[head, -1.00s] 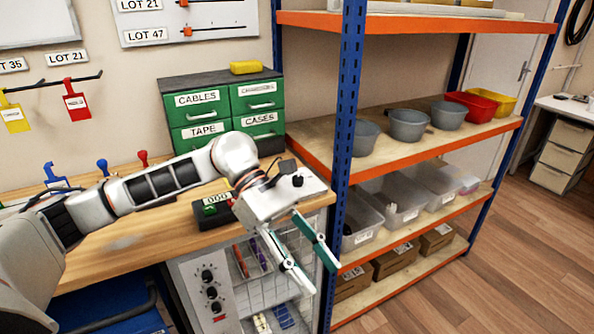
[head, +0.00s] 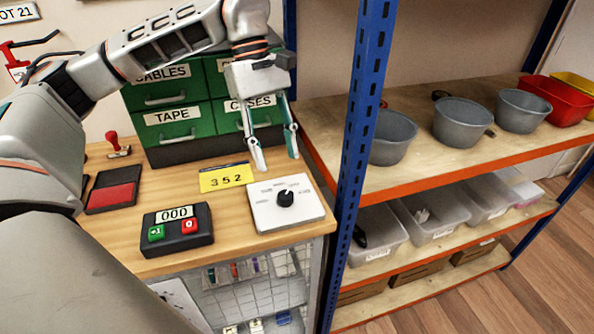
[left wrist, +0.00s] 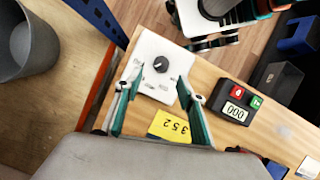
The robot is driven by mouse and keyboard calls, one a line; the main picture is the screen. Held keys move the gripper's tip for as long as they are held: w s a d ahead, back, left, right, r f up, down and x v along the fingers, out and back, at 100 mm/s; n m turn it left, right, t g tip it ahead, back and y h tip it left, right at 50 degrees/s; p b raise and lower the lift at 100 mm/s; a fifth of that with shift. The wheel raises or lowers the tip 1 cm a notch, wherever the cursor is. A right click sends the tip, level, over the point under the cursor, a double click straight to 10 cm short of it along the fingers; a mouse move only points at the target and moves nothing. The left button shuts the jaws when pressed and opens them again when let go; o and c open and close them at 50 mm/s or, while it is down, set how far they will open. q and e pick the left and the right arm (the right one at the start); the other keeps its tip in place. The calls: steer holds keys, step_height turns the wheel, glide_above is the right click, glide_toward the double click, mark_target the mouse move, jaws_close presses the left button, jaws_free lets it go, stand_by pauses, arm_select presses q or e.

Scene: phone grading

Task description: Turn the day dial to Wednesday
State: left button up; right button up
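The day dial (head: 285,199) is a black knob on a white square plate (head: 263,215) near the right front of the wooden desk in the head view. Small labels arc around the knob, too small to read, so its set day is unclear. The knob also shows in the left wrist view (left wrist: 161,64). My left gripper (head: 276,160) is open and empty, held above the desk and pointing down. In the left wrist view its fingers (left wrist: 160,70) appear on either side of the knob, apart from it. A partly seen part of mine at the top there may be my right gripper.
A counter (head: 178,230) reading 000 and a red stamp pad (head: 113,195) are to the left. Green drawers (head: 180,120) stand behind. A blue shelf post (head: 362,130) rises close on the right.

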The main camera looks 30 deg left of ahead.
mark_target(285, 194)
arm_select(q)
steer(key=x, duration=0.7)
steer(key=shift+s+d+f+b, duration=0.15)
steer(key=shift+s+f+b, duration=0.1)
steer(key=shift+f+b, duration=0.1)
steer(key=shift+r, duration=0.1)
